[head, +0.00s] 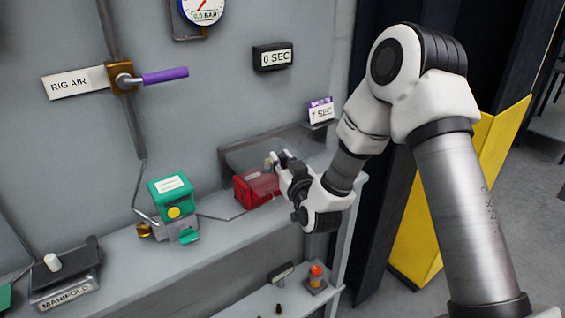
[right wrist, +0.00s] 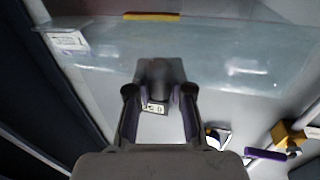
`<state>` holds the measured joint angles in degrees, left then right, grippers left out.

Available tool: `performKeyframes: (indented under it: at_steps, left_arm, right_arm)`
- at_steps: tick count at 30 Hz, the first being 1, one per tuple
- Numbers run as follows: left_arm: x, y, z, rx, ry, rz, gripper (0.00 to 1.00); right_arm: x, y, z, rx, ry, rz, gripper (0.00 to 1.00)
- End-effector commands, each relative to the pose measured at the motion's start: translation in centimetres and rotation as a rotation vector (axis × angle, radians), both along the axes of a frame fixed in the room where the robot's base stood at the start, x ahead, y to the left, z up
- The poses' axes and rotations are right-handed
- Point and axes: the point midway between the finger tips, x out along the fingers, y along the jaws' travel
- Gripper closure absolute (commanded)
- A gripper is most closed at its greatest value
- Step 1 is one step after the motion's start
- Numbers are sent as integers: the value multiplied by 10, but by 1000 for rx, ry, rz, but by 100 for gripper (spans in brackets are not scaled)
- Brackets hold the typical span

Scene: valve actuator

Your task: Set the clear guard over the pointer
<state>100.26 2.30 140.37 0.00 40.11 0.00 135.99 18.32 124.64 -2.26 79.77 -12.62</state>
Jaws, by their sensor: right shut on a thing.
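My right gripper (head: 280,160) is at the right end of the wall shelf, beside a red unit (head: 246,192). In the right wrist view its two fingers (right wrist: 158,92) are closed on a grey tab of the clear guard. The guard (right wrist: 230,72) is a wide see-through sheet across the top of that view. In the head view the guard is hard to make out; a pale haze lies over part of the red unit. I cannot make out the pointer for sure. A green unit with a yellow round face (head: 174,212) stands left of the red unit. My left gripper is out of view.
On the wall are a RIG AIR plate (head: 72,84) with a purple lever (head: 165,76), a 0 SEC display (head: 273,57) and a 7 SEC tag (head: 321,112). A manifold block (head: 65,285) sits at lower left. The shelf (head: 115,250) has bare stretches. A yellow panel (head: 415,240) stands right.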

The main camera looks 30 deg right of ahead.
Motion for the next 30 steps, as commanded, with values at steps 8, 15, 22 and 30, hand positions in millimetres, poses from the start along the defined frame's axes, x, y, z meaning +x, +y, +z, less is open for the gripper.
performKeyframes:
  at_steps: [8, 15, 22, 30]
  left_arm:
    - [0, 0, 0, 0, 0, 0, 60]
    - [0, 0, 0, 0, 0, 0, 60]
    - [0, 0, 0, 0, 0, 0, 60]
    - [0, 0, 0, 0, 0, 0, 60]
  right_arm:
    - [0, 2, -1, 0, 4, 7, 100]
    - [0, 2, -1, 0, 3, 6, 53]
    - [-7, 3, -1, 0, 5, 5, 53]
    - [-57, 14, -1, 0, 7, 7, 53]
